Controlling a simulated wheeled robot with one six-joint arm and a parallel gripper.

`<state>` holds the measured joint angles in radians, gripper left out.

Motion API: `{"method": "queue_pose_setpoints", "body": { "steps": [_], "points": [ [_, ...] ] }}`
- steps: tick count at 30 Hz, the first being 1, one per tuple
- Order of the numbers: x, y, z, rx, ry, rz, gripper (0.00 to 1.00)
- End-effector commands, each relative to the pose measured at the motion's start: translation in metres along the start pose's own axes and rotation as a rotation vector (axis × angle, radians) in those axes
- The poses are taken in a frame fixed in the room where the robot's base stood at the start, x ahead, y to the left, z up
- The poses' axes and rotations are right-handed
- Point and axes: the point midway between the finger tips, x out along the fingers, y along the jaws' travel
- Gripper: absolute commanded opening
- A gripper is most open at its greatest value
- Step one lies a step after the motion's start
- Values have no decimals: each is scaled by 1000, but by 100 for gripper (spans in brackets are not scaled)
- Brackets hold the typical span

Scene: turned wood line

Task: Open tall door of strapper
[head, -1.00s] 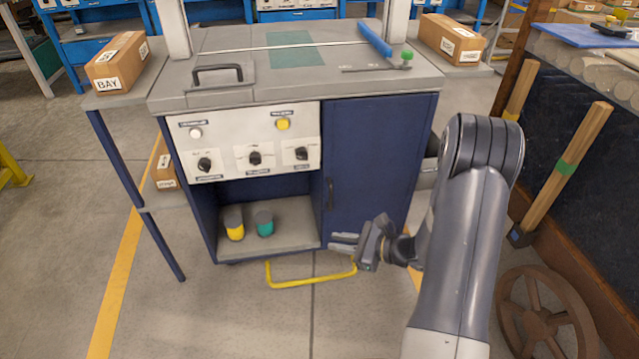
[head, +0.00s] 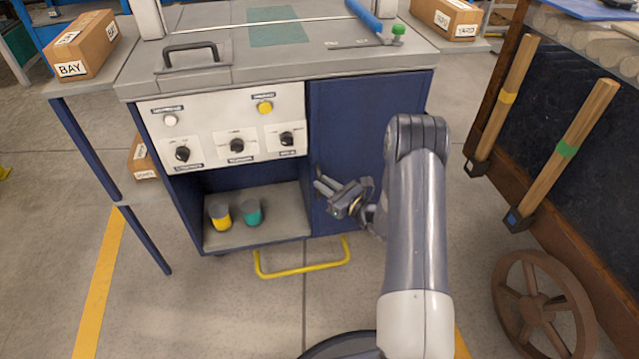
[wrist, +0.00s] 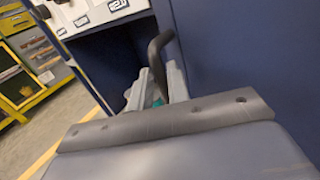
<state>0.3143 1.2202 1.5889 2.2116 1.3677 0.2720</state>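The strapper (head: 290,72) is a grey-topped blue cabinet. Its tall door (head: 345,115) is a plain dark blue panel on the right of the front and looks shut; it also shows in the wrist view (wrist: 250,60). The door's dark upright bar handle (wrist: 157,58) is near the door's left edge. My gripper (head: 322,187) is at this edge, low on the handle. In the wrist view the gripper's fingers (wrist: 160,86) are apart, with the handle's lower part between them. I cannot tell whether they touch it.
Left of the door are a knob panel (head: 225,135) and an open shelf with a yellow-banded can (head: 220,215) and a teal one (head: 252,212). A yellow floor-level bar (head: 300,270) juts out below. Wooden-handled mallets (head: 560,150) and a spoked wheel (head: 543,307) stand right.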

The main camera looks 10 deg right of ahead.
Motion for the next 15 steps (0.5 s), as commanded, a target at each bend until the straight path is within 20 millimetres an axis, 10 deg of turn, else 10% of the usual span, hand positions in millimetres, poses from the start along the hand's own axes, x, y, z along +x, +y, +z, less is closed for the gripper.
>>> {"method": "queue_pose_setpoints", "body": {
  "steps": [15],
  "points": [
    [24, 0, 1, 0, 0, 0, 17]
  ]
}}
